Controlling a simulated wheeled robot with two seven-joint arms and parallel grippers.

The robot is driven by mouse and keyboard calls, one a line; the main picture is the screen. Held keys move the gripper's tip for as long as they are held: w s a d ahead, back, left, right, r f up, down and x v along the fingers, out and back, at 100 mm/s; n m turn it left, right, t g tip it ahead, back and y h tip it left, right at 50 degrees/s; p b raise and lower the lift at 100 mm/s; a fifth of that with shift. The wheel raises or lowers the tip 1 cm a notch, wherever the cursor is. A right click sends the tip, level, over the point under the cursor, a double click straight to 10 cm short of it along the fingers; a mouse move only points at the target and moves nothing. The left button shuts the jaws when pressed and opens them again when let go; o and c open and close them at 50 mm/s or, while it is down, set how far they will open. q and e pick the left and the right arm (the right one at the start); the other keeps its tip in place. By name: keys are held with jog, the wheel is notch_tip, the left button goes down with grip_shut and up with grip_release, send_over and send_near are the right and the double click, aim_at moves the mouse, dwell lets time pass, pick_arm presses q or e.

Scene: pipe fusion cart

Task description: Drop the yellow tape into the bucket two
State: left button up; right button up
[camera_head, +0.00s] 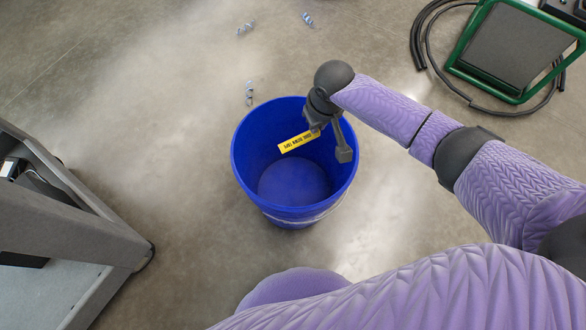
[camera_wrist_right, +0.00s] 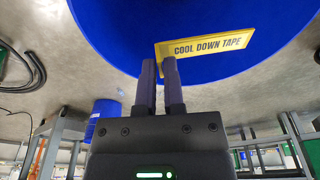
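The yellow tape (camera_head: 298,141) is a flat yellow piece with dark lettering. My right gripper (camera_head: 316,127) is shut on one end of it and holds it over the open mouth of a blue bucket (camera_head: 254,178). In the right wrist view the tape (camera_wrist_right: 208,46) reads "COOL DOWN TAPE" and its left end sits at the tips of the two close fingers (camera_wrist_right: 160,68). The blue bucket (camera_wrist_right: 120,22) fills the space behind it. The bucket stands upright on the floor, and its visible bottom looks empty. I see no number on it. My left gripper is out of view.
Small blue-grey scraps (camera_head: 249,93) lie on the floor behind the bucket. A grey cart (camera_head: 60,225) stands at the left. A green-framed stand (camera_head: 500,50) and black hoses (camera_head: 420,45) are at the upper right. Another blue container (camera_wrist_right: 103,118) shows farther off.

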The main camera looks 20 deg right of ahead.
jog(key=o, duration=0.4)
jog(key=shift+c, duration=0.2)
jog(key=shift+r, duration=0.2)
notch_tip(320, 180, up, 3)
jog(key=p, duration=0.2)
jog(key=shift+s+p, duration=0.1)
jog(key=shift+p, duration=0.25)
pick_arm(q)
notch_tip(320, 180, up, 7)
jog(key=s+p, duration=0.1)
jog(key=p, duration=0.4)
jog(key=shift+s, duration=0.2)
pick_arm(e)
notch_tip(320, 180, up, 6)
jog(key=s, duration=0.1)
jog(key=shift+r, duration=0.2)
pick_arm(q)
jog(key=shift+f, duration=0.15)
pick_arm(e)
jog(key=shift+s+d, duration=0.1)
